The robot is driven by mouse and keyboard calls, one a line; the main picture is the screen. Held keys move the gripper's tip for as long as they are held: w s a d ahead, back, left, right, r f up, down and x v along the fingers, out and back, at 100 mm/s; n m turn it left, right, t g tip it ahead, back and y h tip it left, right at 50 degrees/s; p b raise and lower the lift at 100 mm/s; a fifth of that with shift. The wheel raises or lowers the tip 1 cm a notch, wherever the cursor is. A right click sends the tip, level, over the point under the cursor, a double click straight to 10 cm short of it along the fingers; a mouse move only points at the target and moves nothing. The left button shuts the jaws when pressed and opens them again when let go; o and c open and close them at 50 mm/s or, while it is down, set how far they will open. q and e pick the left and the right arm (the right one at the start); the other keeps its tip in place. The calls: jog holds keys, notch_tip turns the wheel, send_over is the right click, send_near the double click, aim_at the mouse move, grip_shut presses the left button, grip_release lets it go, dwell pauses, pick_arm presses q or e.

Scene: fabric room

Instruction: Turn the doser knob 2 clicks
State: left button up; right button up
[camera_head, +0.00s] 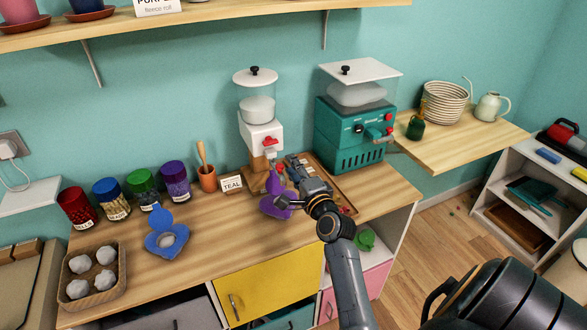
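A white doser (261,135) with a clear hopper of pale contents stands at the back of the wooden counter. A red knob (270,141) is on its front. My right gripper (279,187) is in front of and below the doser, apart from the red knob. A purple mould-like piece (270,208) lies at its fingers, partly hidden by them; I cannot tell whether they grip it. My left gripper is not in view.
A teal machine (347,137) with red and black knobs stands right of the doser. A blue mould (167,240), several jars, an orange cup (207,182) and a "TEAL" card (231,184) are to the left. The counter's front middle (215,245) is clear.

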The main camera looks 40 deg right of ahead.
aim_at(272, 144)
jog(key=shift+c, duration=1.4)
jog(key=w+m+b, duration=0.3)
jog(key=m, duration=0.9)
jog(key=w+d+m+b, duration=0.1)
jog(key=w+m+b, duration=0.3)
jog(key=m, duration=0.8)
jog(key=w+m+b, duration=0.4)
jog(key=m, duration=0.8)
jog(key=shift+w+d, duration=0.1)
jog(key=shift+d, duration=0.1)
